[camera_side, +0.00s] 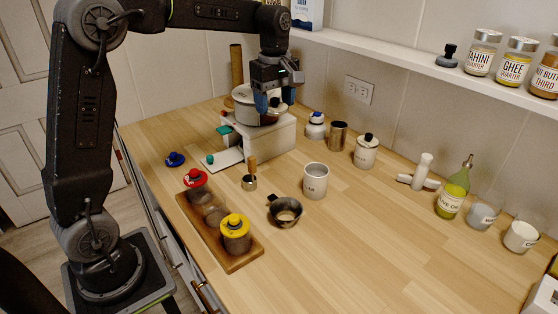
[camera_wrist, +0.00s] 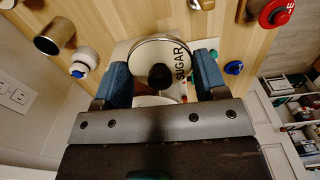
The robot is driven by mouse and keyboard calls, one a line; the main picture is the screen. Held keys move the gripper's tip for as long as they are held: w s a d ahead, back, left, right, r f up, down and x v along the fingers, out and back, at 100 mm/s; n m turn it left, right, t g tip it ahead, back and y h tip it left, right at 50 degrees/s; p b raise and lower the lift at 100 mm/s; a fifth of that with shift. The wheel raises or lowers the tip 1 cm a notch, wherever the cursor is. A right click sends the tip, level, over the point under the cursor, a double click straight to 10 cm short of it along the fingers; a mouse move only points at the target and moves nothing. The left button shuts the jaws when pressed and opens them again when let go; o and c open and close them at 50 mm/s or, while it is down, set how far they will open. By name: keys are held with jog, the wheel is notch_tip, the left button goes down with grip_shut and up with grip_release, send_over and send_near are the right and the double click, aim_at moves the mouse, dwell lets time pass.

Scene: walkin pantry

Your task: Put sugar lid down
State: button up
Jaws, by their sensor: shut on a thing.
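The sugar lid (camera_wrist: 150,53) is a pale round disc with a dark knob and the word SUGAR, seen between my fingers in the wrist view. My gripper (camera_wrist: 163,80) has its two blue fingers on opposite sides of it and is shut on it. In the side view my gripper (camera_side: 271,101) points down over the white stand (camera_side: 270,139). A pale round pot-like body (camera_side: 243,108) shows there behind and beside the fingers. The fingers partly hide the lid, and I cannot tell whether it touches anything below.
A wooden tray (camera_side: 246,262) with red- and yellow-topped jars, a metal cup (camera_side: 284,212) and a white mug (camera_side: 315,182) stand in front. A white canister (camera_side: 365,152) and steel cup (camera_side: 338,136) stand right of the stand. The counter's middle right is clear.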

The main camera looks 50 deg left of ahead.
aim_at(263, 202)
jog(key=s+d+f+m, duration=0.1)
jog(key=d+f+m, duration=0.3)
jog(key=m, duration=0.1)
jog(key=s+d+f+m, duration=0.1)
jog(key=d+f+m, duration=0.2)
jog(key=f+m, duration=0.2)
jog(key=s+d+f+m, duration=0.1)
jog(key=d+f+m, duration=0.3)
jog(key=m, duration=0.3)
jog(key=shift+s+d+f, duration=0.3)
jog(key=shift+d+f, duration=0.05)
jog(key=shift+f, duration=0.25)
jog(key=shift+s+m, duration=0.1)
jog(key=shift+m, duration=0.3)
jog(key=shift+s+a+r+m, duration=0.2)
jog(key=shift+a+m, duration=0.25)
jog(key=shift+m, duration=0.55)
jog(key=s+a+r+m, duration=0.35)
jog(key=a+m, duration=0.25)
jog(key=m, duration=0.9)
jog(key=shift+m, duration=0.4)
notch_tip(263, 202, down, 10)
jog(key=shift+r, duration=0.1)
jog(key=o, duration=0.9)
